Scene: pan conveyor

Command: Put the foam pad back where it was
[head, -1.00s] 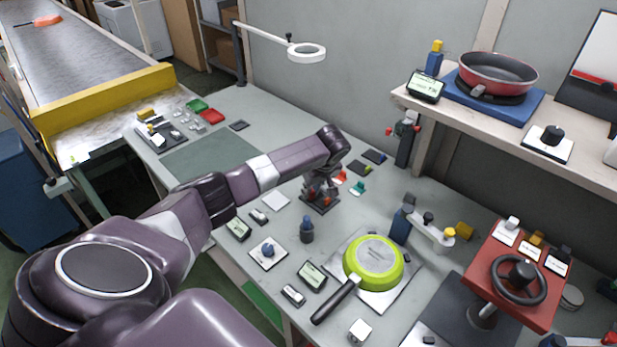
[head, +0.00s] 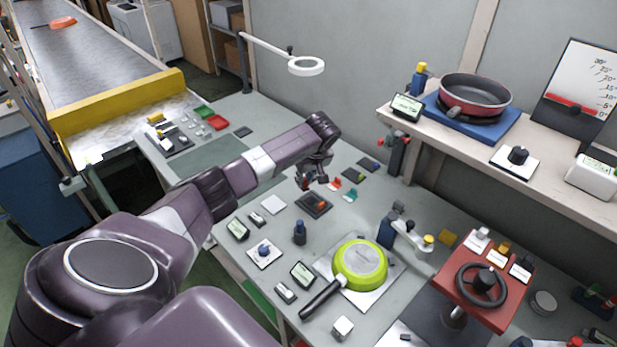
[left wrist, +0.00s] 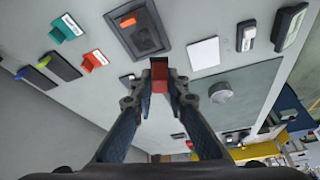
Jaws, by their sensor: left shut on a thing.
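My left gripper (head: 308,184) is above the work table, beside and over the far edge of a dark square tray (head: 303,208) with an orange piece in it. In the left wrist view my left gripper (left wrist: 159,72) is shut on a small red block (left wrist: 159,84) between its fingertips. I cannot tell for sure that this block is the foam pad. The dark tray (left wrist: 166,43) lies beyond the fingertips there, apart from them. A white square pad (head: 273,204) lies flat on the table, and also shows in the left wrist view (left wrist: 203,53). My right gripper is out of view.
A green pan (head: 360,264) lies upside down on a plate at the front. A blue-black knob post (head: 300,233) and small displays stand left of it. A red wheel stand (head: 500,290) is at the right. The dark green mat (head: 212,158) has free room.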

